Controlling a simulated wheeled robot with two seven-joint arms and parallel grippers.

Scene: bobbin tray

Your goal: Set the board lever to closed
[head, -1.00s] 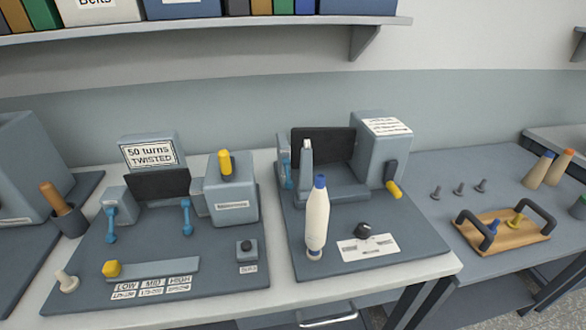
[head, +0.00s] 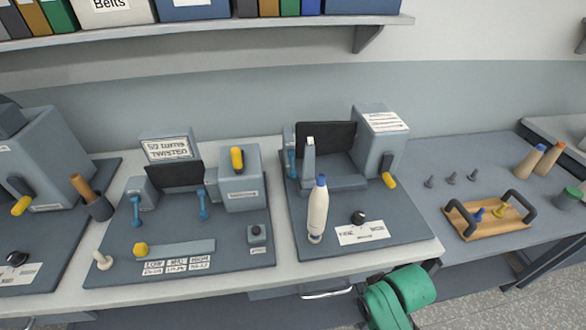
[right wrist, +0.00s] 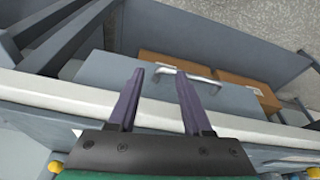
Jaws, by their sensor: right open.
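No label in view says "board lever", and I cannot tell which lever is meant. A yellow-handled lever (head: 237,158) stands upright on the middle machine (head: 240,185). Another yellow-tipped lever (head: 388,178) hangs down on the side of the right machine (head: 382,140). A third yellow-tipped lever (head: 20,205) points down on the left machine. A yellow knob (head: 141,249) sits at the left end of a slider bar above LOW, MID, HIGH labels. In the right wrist view my right gripper (right wrist: 160,76) is open and empty, over the bench's front edge. My left gripper is not in view.
A wooden tray with dark handles (head: 470,228) is on the right table. A drawer handle (head: 326,289) is under the bench front; it also shows in the right wrist view (right wrist: 190,75).

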